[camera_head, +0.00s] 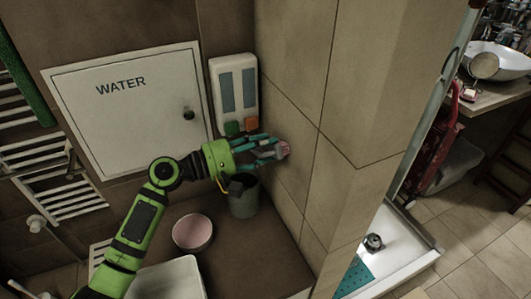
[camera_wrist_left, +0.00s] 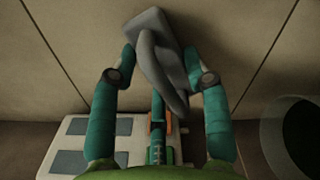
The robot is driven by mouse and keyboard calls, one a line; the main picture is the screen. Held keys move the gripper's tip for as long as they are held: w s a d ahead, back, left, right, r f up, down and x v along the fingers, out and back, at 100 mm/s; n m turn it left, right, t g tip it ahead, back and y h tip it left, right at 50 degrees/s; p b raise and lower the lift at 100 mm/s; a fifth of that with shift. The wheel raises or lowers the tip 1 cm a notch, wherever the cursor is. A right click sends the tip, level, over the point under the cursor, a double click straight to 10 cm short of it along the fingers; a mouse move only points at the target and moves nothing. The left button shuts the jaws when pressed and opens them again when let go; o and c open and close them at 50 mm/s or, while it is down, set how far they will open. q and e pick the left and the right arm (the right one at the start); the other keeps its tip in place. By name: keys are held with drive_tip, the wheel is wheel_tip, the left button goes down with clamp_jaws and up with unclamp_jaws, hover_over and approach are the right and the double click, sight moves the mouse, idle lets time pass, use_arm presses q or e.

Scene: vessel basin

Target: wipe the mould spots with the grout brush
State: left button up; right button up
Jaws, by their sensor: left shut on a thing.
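My left gripper (camera_head: 272,149) reaches in from the left, close to the tiled wall (camera_head: 300,95). It is shut on the grout brush (camera_head: 283,149), which shows as a small pinkish-grey piece at the fingertips. In the left wrist view the brush (camera_wrist_left: 158,58) is a grey block with a rounded part, tilted between the two teal fingers. The tiled wall (camera_wrist_left: 232,40) lies just beyond it. I cannot tell whether the brush touches the wall. I make out no clear mould spots on the tiles in either view. My right gripper is not in view.
A white dispenser (camera_head: 234,85) with green and orange buttons hangs behind the gripper. A grey cup (camera_head: 244,201) and a pink bowl (camera_head: 192,232) stand below on a brown surface. A white WATER panel (camera_head: 125,105) is at the left. The wall corner juts out to the right.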

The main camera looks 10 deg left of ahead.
use_arm(q)
drive_tip(key=shift+s+r, duration=0.1)
drive_tip(key=shift+v, duration=3)
drive_tip(key=shift+b, duration=0.3)
drive_tip(key=shift+v, duration=1.5)
